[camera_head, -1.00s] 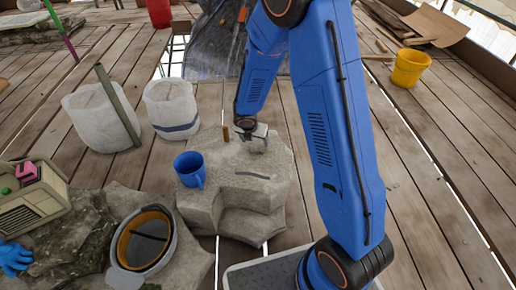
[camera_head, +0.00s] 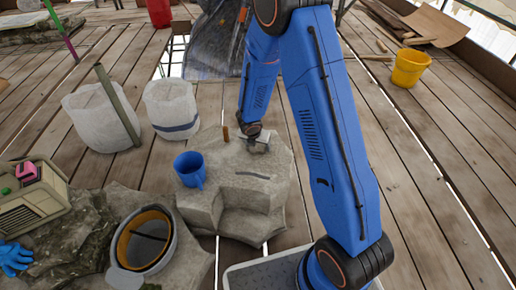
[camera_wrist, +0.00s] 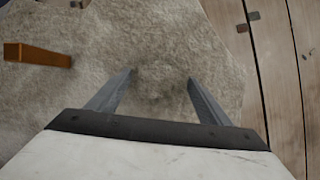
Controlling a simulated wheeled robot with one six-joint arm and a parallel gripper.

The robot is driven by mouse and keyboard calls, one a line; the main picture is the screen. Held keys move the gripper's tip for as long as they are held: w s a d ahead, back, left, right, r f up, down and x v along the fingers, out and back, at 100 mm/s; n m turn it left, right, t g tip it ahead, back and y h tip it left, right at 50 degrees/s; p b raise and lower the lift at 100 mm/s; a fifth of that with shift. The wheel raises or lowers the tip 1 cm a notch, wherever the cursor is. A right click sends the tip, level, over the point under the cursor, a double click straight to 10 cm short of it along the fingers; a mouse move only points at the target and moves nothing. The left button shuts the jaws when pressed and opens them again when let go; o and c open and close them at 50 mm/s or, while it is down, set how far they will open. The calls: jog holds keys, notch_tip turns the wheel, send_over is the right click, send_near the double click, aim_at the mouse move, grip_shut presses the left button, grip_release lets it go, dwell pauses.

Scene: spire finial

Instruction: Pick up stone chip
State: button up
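My gripper (camera_head: 258,147) is low over the top of the grey stone block (camera_head: 235,197). In the wrist view its two fingers (camera_wrist: 162,78) are apart and point at the rough stone surface (camera_wrist: 150,30). A slightly darker, mottled patch (camera_wrist: 163,85) lies between the fingertips. It may be the stone chip, but its colour blends with the block and I cannot tell its outline. I cannot tell whether the fingers touch it. In the head view the gripper hides this spot.
A blue mug (camera_head: 189,169) stands at the block's left edge. A brown upright piece (camera_wrist: 38,55) is left of the fingers. A dark strip (camera_head: 252,175) lies on the block's front.

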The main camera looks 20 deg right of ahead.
jog(key=c, duration=1.1)
jog(key=shift+c, duration=0.2)
jog(key=shift+r, duration=0.15)
